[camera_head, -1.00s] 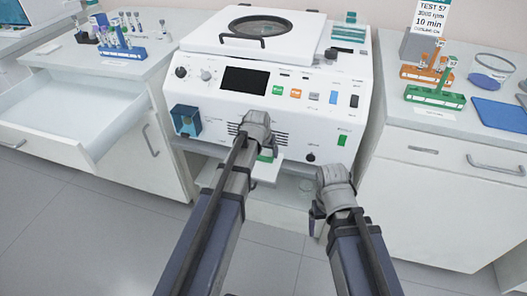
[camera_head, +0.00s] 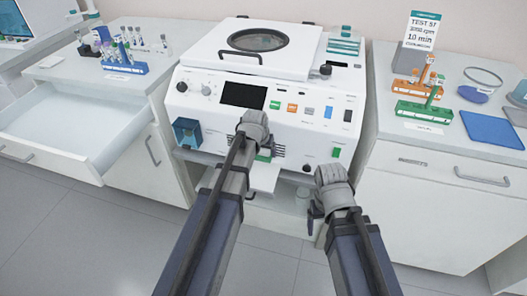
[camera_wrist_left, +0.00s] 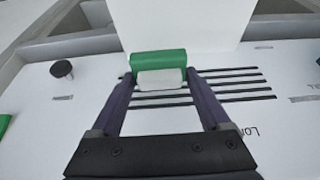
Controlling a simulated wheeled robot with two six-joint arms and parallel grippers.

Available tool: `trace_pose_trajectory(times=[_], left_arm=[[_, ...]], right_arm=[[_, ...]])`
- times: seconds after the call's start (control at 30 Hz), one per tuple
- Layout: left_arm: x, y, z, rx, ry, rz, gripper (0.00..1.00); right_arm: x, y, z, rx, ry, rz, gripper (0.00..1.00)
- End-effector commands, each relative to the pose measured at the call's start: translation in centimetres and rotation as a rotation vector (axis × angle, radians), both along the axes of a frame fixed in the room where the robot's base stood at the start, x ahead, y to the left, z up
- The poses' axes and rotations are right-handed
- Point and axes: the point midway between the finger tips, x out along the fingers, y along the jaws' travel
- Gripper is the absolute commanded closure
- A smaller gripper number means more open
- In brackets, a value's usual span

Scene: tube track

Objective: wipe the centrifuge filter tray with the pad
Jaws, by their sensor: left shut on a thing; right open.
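The filter tray (camera_head: 264,178) is a white flat plate sticking out from the lower front of the centrifuge (camera_head: 205,80); it shows at the top of the left wrist view (camera_wrist_left: 185,22). The pad (camera_wrist_left: 158,62) has a green block and a white part. My left gripper (camera_wrist_left: 160,76) is shut on the pad, at the tray's inner end by the vent slots. I cannot tell whether pad and tray touch. My left arm hides part of the tray in the head view. My right gripper (camera_head: 315,212) is to the right of the tray, empty and open, its fingers mostly hidden.
An open drawer (camera_head: 65,120) juts out at left, below a blue tube rack (camera_head: 125,67). The right counter holds orange and green racks (camera_head: 422,111) and a blue mat (camera_head: 492,129). A black knob (camera_head: 307,167) and a blue box (camera_head: 187,132) project from the centrifuge front.

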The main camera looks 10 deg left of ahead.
Motion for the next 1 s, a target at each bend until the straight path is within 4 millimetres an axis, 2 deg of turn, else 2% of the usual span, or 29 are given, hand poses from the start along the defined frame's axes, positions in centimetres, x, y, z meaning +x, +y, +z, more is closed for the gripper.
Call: trace_pose_trajectory(times=[0.23, 0.57, 1.0], left_arm=[[0.0, 0.0, 0.4, 0.000, 0.000, 0.000, 0.65], [0.0, 0.0, 3.1, 0.000, 0.000, 0.000, 0.65], [0.0, 0.0, 2.9, 0.000, 0.000, 0.000, 0.65]], right_arm=[[0.0, 0.0, 0.4, 0.000, 0.000, 0.000, 0.15], [0.0, 0.0, 3.1, 0.000, 0.000, 0.000, 0.15], [0.0, 0.0, 2.9, 0.000, 0.000, 0.000, 0.15]])
